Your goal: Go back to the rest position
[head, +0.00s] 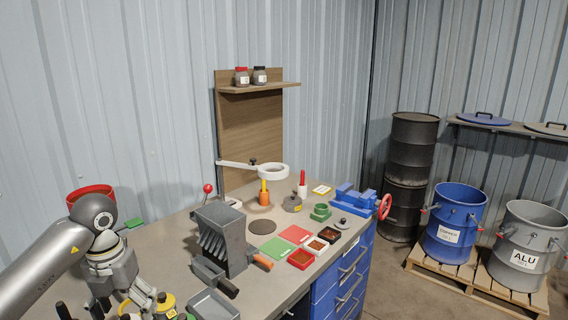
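My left arm comes in from the left edge. Its gripper (128,297) points down at the near left part of the workbench (173,255). The fingers are small and mixed up with yellow and dark items below them, so I cannot tell whether they are open or shut, or whether they touch anything. My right arm and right gripper are not in view.
Near my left gripper stand a grey slotted block (222,240), a grey tray (212,305) and a scoop (212,275). A ring lamp (272,171), small trays and a blue vise (355,200) lie farther back. Blue (455,222) and grey (525,245) bins stand right.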

